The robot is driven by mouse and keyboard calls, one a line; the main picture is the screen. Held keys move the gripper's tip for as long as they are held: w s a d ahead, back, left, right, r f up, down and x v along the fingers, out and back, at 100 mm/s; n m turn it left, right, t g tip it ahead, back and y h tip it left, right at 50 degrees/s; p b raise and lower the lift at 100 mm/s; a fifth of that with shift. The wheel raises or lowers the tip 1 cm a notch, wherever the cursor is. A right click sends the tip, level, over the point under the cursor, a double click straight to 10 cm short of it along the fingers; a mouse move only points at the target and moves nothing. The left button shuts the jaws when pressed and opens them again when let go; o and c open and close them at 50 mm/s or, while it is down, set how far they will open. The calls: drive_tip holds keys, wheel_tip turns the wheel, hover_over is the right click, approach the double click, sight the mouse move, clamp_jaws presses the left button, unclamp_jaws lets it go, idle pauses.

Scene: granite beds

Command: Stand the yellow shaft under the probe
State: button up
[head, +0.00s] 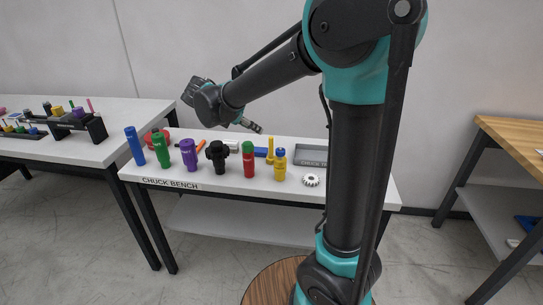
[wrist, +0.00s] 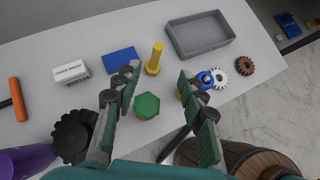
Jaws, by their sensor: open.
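Two yellow pieces stand on the chuck bench. A yellow shaft with a blue top (head: 280,164) is near the front edge; in the wrist view its blue top (wrist: 204,79) shows beside my right finger, which hides much of it. A plain yellow bolt-like piece (head: 270,151) stands farther back and shows clearly in the wrist view (wrist: 154,60). I cannot identify the probe. My gripper (head: 252,126) is open and empty above the bench, its fingertips (wrist: 160,79) apart, with a green hex top (wrist: 147,105) below between the fingers.
The chuck bench (head: 160,182) also holds blue, green, purple, black and red pieces in a row, a grey tray (wrist: 205,43) and gears (wrist: 217,65). A left bench (head: 100,150) carries a black fixture (head: 75,122). A wooden table (head: 515,130) stands at right.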

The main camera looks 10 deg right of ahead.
approach(270, 139)
drive_tip(key=x, duration=0.4)
drive_tip(key=shift+w+d+f, duration=0.15)
drive_tip(key=shift+d, duration=0.1)
drive_tip(key=shift+a+x, duration=0.25)
drive_tip(key=shift+x, duration=2.45)
drive_tip(key=shift+w+f, duration=0.1)
drive_tip(key=shift+f, duration=0.05)
clamp_jaws()
